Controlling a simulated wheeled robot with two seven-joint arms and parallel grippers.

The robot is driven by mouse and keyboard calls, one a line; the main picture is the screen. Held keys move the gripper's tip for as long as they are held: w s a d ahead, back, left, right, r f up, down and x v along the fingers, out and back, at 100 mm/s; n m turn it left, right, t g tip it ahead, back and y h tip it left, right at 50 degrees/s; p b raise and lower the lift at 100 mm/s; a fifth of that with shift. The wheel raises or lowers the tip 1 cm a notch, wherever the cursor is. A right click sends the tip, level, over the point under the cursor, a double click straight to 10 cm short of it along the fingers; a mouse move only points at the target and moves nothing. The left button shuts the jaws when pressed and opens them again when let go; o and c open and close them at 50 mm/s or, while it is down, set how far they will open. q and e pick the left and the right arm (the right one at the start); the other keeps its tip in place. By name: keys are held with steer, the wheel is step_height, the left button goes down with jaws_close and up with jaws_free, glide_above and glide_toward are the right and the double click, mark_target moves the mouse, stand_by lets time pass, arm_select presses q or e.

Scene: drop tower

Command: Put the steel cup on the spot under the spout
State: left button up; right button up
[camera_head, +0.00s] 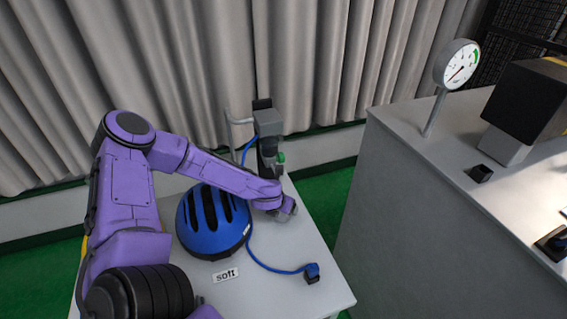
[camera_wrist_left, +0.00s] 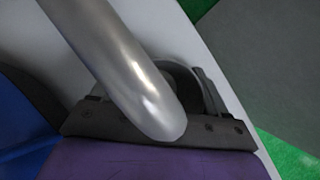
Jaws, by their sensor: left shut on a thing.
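My left gripper (camera_head: 287,210) is low over the right part of the white table, in front of the dispenser and right of the blue helmet. In the left wrist view its dark gripper body (camera_wrist_left: 215,132) shows. The dispenser (camera_head: 268,125) stands at the table's back.
The blue helmet (camera_head: 212,222) sits left of the gripper, beside a "soft" label (camera_head: 225,275). A blue cable ends in a small plug (camera_head: 312,272) at the front right. A grey cabinet (camera_head: 430,200) with a gauge (camera_head: 457,64) stands to the right, across a gap.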

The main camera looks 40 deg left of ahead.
arm_select(q)
steer(key=shift+w, duration=0.15)
steer(key=shift+s+f, duration=0.15)
steer(key=shift+s, duration=0.05)
steer(key=o, duration=0.9)
steer(key=shift+o, duration=0.9)
steer(key=shift+r, duration=0.4)
steer(key=p+v, duration=0.6)
steer(key=v, duration=0.5)
steer(key=shift+s+r, duration=0.2)
steer(key=shift+s, duration=0.05)
steer(key=shift+d, duration=0.1)
